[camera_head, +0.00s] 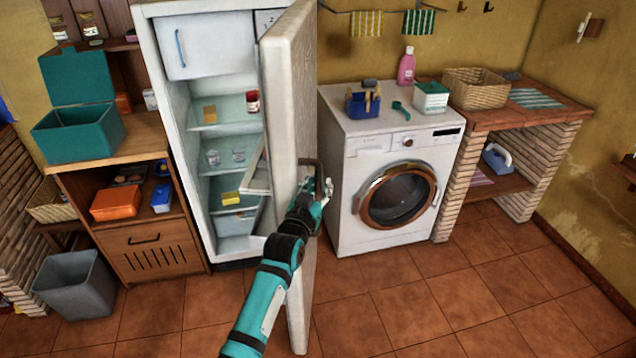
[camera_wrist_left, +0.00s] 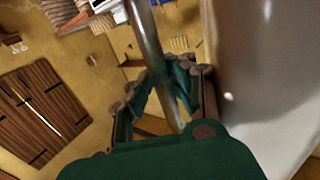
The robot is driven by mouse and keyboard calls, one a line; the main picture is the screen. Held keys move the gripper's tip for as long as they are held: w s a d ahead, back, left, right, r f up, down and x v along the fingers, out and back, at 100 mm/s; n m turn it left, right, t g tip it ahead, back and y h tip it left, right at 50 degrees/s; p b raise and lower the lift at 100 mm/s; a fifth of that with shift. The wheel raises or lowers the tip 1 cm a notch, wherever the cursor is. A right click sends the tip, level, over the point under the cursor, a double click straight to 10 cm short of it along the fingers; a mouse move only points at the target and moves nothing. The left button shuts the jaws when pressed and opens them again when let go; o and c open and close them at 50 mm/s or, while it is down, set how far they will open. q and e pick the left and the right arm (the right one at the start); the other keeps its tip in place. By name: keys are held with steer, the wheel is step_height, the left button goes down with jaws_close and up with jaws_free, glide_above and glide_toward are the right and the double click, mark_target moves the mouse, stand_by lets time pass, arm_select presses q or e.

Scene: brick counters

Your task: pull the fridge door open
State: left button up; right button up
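The white fridge (camera_head: 183,100) stands open, with its shelves and food in view. Its door (camera_head: 290,80) is swung out towards me and seen nearly edge-on. The door handle (camera_head: 310,162) is a bar on the door's outer, right-hand face. My left gripper (camera_head: 322,188) is at this handle, its arm reaching up from the bottom. In the left wrist view, the metal handle bar (camera_wrist_left: 147,40) runs between the green fingers (camera_wrist_left: 168,90), which are closed around it. The pale door face (camera_wrist_left: 265,80) fills the right of that view. My right gripper is not in view.
A washing machine (camera_head: 385,185) stands right of the door, with a gap between. A wooden cabinet (camera_head: 150,245) and a grey bin (camera_head: 75,285) are left of the fridge. A brick counter (camera_head: 540,115) is at the right. The tiled floor (camera_head: 430,300) in front is clear.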

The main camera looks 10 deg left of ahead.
arm_select(q)
steer(key=o, duration=0.4)
steer(key=shift+s+r, duration=0.15)
steer(key=shift+s, duration=0.15)
steer(key=shift+o, duration=0.3)
steer(key=shift+w, duration=0.25)
steer(key=v, duration=1.2)
